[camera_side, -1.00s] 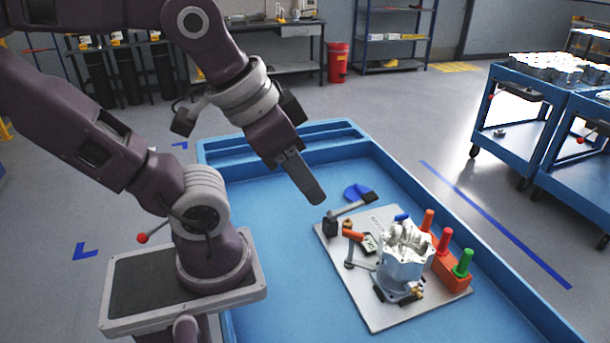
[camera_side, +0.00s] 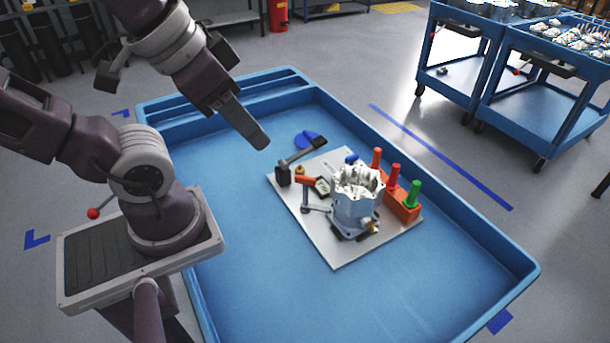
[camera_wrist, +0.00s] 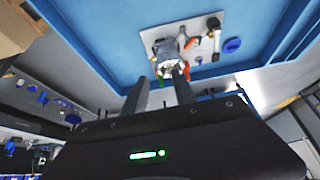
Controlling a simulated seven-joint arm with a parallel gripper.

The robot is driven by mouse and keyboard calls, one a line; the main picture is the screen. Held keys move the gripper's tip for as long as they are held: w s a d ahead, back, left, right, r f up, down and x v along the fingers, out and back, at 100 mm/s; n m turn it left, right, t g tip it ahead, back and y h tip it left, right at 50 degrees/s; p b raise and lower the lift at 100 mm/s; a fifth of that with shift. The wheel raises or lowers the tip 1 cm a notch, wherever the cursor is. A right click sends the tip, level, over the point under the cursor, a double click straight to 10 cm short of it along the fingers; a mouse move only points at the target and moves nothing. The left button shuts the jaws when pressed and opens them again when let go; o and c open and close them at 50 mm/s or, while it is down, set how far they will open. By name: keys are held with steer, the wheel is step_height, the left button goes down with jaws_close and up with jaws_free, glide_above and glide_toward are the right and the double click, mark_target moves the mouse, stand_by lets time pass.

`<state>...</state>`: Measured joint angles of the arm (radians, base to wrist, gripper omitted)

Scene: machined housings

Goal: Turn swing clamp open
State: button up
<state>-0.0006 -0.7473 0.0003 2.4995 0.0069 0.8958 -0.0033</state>
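A grey-white machined housing (camera_side: 357,196) stands upright on a light metal plate (camera_side: 335,255). It also shows in the wrist view (camera_wrist: 165,50). On the plate's left part are a dark block with a black-ended lever (camera_side: 300,155), an orange-handled clamp (camera_side: 308,181) and a small grey post with an arm (camera_side: 306,209) reaching toward the housing. I cannot tell for certain which is the swing clamp. My gripper (camera_side: 261,142) hangs above and left of the plate, apart from everything. In the wrist view its two fingers (camera_wrist: 161,88) stand apart with nothing between them.
An orange block with orange, red and green pegs (camera_side: 402,205) stands right of the housing. A blue round piece (camera_side: 306,139) lies behind the plate. The blue tray (camera_side: 445,318) has raised walls; its floor is clear in front and left of the plate.

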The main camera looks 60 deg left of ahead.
steer(key=w+a+f+m+t+y, duration=0.2)
steer(key=w+a+m+t+y, duration=0.15)
steer(key=w+a, duration=1.25)
steer(key=m+g+h, duration=0.6)
steer(key=h, duration=0.1)
glide_toward(305, 177)
steer(key=f, duration=0.1)
steer(key=shift+n, duration=0.25)
steer(key=x, duration=0.7)
steer(key=shift+w+d+f, duration=0.2)
steer(key=shift+d, duration=0.1)
jaws_close()
